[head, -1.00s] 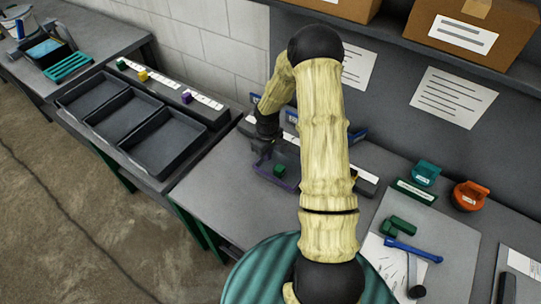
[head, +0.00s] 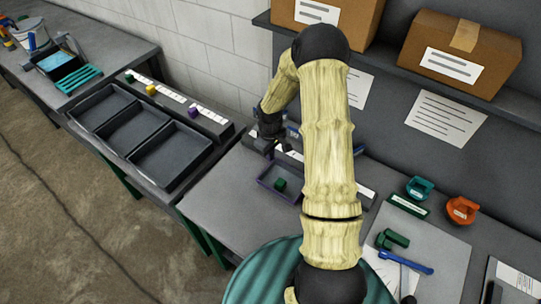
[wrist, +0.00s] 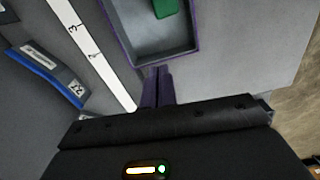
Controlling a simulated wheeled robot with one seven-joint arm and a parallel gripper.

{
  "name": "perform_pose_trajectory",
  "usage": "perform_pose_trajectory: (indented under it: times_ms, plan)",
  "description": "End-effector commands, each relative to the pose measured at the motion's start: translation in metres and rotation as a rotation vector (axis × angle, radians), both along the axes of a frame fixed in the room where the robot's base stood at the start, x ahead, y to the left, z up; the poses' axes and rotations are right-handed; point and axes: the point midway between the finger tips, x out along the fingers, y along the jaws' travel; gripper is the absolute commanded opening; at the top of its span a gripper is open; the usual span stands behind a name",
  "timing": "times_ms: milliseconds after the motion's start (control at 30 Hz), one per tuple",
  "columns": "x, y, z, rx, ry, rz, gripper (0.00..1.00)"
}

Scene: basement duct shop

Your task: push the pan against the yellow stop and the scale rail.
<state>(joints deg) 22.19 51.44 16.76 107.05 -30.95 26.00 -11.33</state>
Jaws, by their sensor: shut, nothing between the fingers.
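The pan (head: 293,190) is a shallow grey tray with a purple rim, lying on the bench to the left of my arm. A green block (head: 280,184) sits in it. My gripper (head: 269,153) is shut and empty at the pan's far-left side. In the wrist view its fingertips (wrist: 158,72) are at the rim of the pan (wrist: 150,42); I cannot tell whether they touch. The scale rail (wrist: 87,45) is a white numbered strip beside the pan, with a gap between. It also shows in the head view (head: 291,152), partly behind my arm. I cannot make out the yellow stop.
Blue-edged labelled holders (wrist: 45,70) stand beyond the rail. Dark trays (head: 170,157) and a rail with coloured blocks (head: 151,90) are on the left bench. Teal (head: 419,188) and orange (head: 461,210) items and a blue-handled tool (head: 405,262) lie right. Bench left of the pan is clear.

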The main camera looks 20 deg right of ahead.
Motion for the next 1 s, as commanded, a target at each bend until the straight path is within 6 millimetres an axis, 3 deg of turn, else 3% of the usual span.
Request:
perform_pose_trajectory:
  times_ms: [133, 567, 767, 1000]
  plan:
    - [0.0, 0.0, 0.014, 0.0, 0.0, 0.001, 0.0]
    - [-0.002, -0.001, 0.013, 0.001, 0.002, 0.007, 0.0]
    - [-0.022, -0.022, 0.01, 0.008, 0.018, 0.114, 0.0]
    - [-0.056, -0.056, 0.011, 0.009, 0.011, 0.355, 0.0]
